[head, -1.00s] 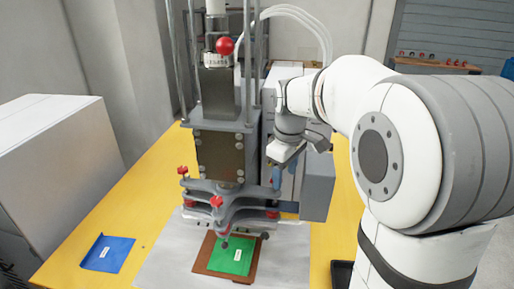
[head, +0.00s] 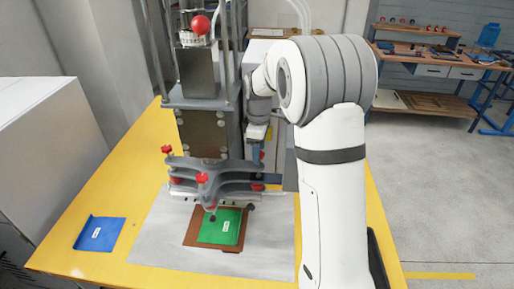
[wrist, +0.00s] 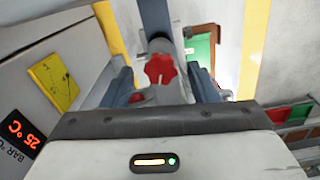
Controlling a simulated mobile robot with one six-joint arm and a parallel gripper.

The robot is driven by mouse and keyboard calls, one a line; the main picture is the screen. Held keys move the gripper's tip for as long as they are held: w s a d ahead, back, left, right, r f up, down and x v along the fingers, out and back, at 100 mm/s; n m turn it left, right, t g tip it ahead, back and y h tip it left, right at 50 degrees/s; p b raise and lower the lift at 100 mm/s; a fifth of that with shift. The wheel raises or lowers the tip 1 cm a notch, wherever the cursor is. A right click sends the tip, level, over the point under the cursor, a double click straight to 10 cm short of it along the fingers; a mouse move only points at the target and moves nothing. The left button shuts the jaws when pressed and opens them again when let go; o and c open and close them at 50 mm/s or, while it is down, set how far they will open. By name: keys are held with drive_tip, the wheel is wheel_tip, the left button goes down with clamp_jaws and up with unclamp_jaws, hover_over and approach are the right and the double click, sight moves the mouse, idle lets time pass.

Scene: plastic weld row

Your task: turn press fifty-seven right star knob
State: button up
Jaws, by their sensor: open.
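The press (head: 203,130) stands on the yellow table, with red star knobs on its lower plates. A left star knob (head: 167,149) and a front star knob (head: 202,179) show clearly in the head view. My gripper (head: 257,152) is at the right side of the press, pointing down, its blue fingers partly hidden by my arm. In the wrist view a red star knob (wrist: 161,69) sits on a grey shaft between the open blue fingers of my gripper (wrist: 162,78). I cannot tell whether they touch it. A second red part (wrist: 137,98) shows just below it.
A green pouch (head: 221,226) lies on a brown plate before the press, and a blue pouch (head: 99,233) lies at the table's left. A grey cabinet (head: 45,150) stands at left. In the wrist view a red temperature display (wrist: 22,130) is close at left.

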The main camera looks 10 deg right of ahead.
drive_tip(key=shift+f, duration=0.2)
drive_tip(key=shift+c, duration=0.2)
drive_tip(key=c, duration=0.9)
